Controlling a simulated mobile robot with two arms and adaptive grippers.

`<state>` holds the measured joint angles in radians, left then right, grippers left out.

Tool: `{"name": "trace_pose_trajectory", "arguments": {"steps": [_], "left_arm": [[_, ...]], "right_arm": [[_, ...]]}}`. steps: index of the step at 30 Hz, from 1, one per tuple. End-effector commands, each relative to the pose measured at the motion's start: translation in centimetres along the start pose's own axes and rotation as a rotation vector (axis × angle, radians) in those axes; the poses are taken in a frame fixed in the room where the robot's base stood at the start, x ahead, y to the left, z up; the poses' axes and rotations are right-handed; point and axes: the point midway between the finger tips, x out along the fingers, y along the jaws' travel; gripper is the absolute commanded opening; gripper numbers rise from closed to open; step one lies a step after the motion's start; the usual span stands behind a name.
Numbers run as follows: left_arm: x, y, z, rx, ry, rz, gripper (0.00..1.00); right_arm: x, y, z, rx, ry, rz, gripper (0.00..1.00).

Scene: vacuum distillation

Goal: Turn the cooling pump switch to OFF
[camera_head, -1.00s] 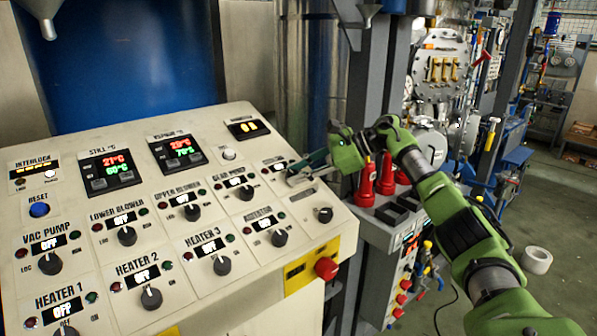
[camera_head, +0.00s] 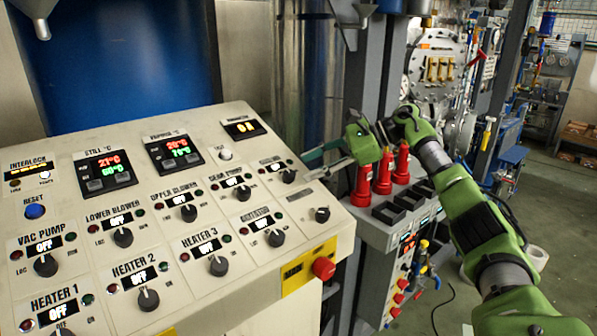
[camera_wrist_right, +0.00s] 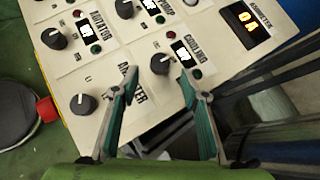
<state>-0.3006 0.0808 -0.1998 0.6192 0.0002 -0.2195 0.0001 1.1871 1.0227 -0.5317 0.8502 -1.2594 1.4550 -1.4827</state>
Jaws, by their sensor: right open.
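The cooling pump switch is a dark round knob (camera_head: 288,176) in the back right of the slanted control panel, with a small lit display (camera_head: 276,167) and indicator lamps beside it. The knob also shows in the right wrist view (camera_wrist_right: 160,65), below its "COOLING" label. The display text is too small to read surely. My right gripper (camera_head: 306,167) is open and empty, just right of the knob. In the right wrist view its two green-padded fingers (camera_wrist_right: 158,76) point at the panel, with the knob between and just beyond the tips. My left gripper is not in view.
The panel (camera_head: 100,205) carries several similar knobs; an unlit-looking knob (camera_head: 322,214) sits nearest in front. A red button (camera_head: 323,268) is on its front corner. Red bottle-like objects (camera_head: 362,185) stand beneath my right arm. A blue vessel (camera_head: 110,60) stands behind the panel.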

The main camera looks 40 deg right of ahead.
Motion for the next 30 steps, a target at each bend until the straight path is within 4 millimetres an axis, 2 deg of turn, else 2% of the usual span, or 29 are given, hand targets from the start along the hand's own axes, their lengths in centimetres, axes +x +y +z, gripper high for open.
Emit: {"name": "trace_pose_trajectory", "arguments": {"steps": [1, 3, 10, 15, 30], "left_arm": [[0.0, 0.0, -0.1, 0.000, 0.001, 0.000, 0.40], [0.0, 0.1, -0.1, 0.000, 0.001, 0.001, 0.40], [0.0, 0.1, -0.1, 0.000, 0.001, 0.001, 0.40], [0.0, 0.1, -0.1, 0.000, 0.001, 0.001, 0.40], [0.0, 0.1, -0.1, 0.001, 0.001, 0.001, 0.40]], "right_arm": [[-1.3, -0.1, 0.0, 0.000, 0.001, -0.004, 0.41], [-2.7, -0.1, 0.0, -0.001, 0.000, -0.003, 0.41], [-5.8, -0.1, 0.0, 0.000, -0.001, -0.001, 0.41], [-6.5, 0.0, 0.0, 0.000, -0.001, 0.000, 0.41], [-6.4, 0.0, 0.0, -0.001, -0.001, 0.000, 0.41]]}}
